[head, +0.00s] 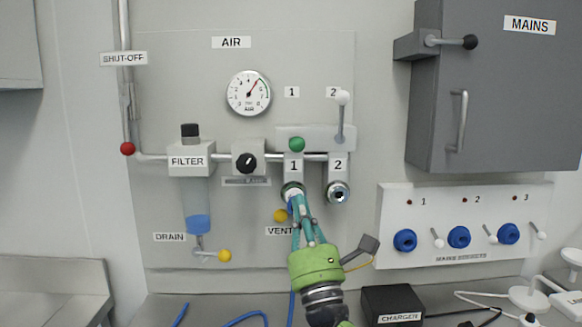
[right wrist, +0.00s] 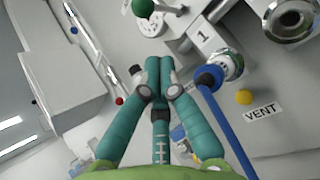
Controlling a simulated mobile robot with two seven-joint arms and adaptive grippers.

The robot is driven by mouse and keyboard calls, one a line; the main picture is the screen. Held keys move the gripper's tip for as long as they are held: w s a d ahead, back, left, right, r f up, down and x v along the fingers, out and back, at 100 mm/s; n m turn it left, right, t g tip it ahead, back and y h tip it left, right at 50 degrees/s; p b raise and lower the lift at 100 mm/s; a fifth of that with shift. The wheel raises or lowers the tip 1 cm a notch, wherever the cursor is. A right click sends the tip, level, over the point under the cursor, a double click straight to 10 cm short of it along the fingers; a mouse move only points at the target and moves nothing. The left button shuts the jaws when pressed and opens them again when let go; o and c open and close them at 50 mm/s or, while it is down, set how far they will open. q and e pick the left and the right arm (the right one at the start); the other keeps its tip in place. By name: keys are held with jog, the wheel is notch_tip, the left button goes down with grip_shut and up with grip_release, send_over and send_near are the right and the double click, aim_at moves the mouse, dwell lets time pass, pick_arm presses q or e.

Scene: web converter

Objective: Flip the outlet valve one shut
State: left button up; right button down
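Outlet valve one's green ball knob (head: 297,144) shows above the label 1 block (head: 293,167) on the air panel. Its lever seems to point out from the wall. In the right wrist view the green knob (right wrist: 143,6) is at the top edge, beyond my fingertips. My right gripper (head: 298,205) is in front of the outlet one socket, below the knob and apart from it. In the right wrist view its teal fingers (right wrist: 160,65) are together with nothing visible between them. A blue hose (right wrist: 228,125) is plugged into outlet one. My left gripper is not in view.
Outlet two's white-knobbed lever (head: 342,98) stands upright at the right, above its socket (head: 337,193). The selector (head: 247,163) and filter (head: 191,160) are to the left. The yellow vent knob (right wrist: 244,97) is near the hose. A charger box (head: 392,303) stands below.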

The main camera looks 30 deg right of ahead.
aim_at(296, 144)
jog(key=shift+p+x, duration=2)
jog(key=shift+x, duration=3)
